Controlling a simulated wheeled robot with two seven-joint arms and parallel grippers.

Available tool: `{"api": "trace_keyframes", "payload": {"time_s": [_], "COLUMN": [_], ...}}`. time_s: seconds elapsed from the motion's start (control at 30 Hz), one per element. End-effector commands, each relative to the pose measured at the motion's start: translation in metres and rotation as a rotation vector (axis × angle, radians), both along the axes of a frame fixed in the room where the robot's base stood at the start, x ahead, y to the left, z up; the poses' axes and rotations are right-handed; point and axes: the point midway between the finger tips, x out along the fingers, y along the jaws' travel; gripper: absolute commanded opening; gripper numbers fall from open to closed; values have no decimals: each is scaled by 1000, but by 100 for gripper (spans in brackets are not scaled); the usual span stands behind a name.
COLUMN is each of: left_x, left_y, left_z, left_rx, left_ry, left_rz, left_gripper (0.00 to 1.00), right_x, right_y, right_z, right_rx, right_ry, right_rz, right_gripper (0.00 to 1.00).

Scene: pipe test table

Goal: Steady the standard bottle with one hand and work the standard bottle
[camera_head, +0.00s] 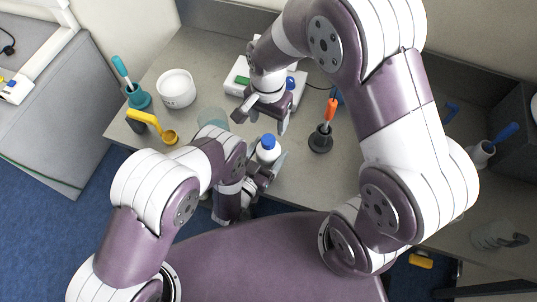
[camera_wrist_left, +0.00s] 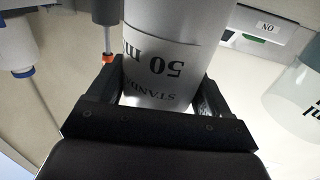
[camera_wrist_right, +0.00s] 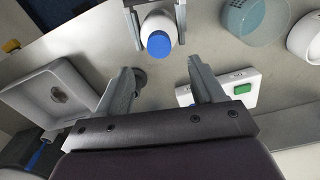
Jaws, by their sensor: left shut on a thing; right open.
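The standard bottle (camera_head: 265,155) is a white bottle with a blue cap (camera_head: 268,141), near the front edge of the table. My left gripper (camera_wrist_left: 160,95) is shut around its body. In the head view the right gripper (camera_head: 268,115) is behind the bottle, pointing down.
A white device with a green button (camera_wrist_right: 243,89) stands behind. An orange-handled tool in a dark holder (camera_head: 321,140) is right of the bottle. A clear beaker (camera_head: 212,116), white bowl (camera_head: 177,90) and yellow-handled tool (camera_head: 145,117) are to the left. A tray (camera_wrist_right: 35,85) shows in the right wrist view.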

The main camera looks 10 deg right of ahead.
Motion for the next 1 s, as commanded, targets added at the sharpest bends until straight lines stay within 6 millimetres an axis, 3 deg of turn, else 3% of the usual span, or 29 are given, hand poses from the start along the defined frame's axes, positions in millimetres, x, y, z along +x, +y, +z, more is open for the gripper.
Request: {"api": "trace_keyframes", "payload": {"time_s": [0.1, 0.2, 0.5, 0.53, 0.57, 0.83, 1.0], "left_x": [0, 0, 0, 0, 0, -2, -24], "left_y": [0, 0, 0, 0, 0, 2, 25], "left_z": [0, 0, 0, 0, 0, 0, -1], "left_rx": [-1, -1, -1, -1, -1, 0, 4], "left_ry": [-1, -1, -1, -1, -1, 0, 5], "left_rz": [0, 0, 0, 0, 0, 0, 2], "left_gripper": [43, 43, 43, 89, 99, 100, 100], "right_x": [1, 0, 0, 0, 0, 0, 0], "right_y": [0, 0, 0, 0, 0, 0, 0], "right_z": [25, 36, 41, 41, 41, 41, 41], "right_rx": [1, 0, 0, 0, 0, 0, 0], "right_ry": [-4, -1, 1, 1, 1, 0, 0], "right_rz": [0, 0, 0, 0, 0, 0, 0], "right_gripper": [68, 68, 68, 68, 68, 68, 68]}}
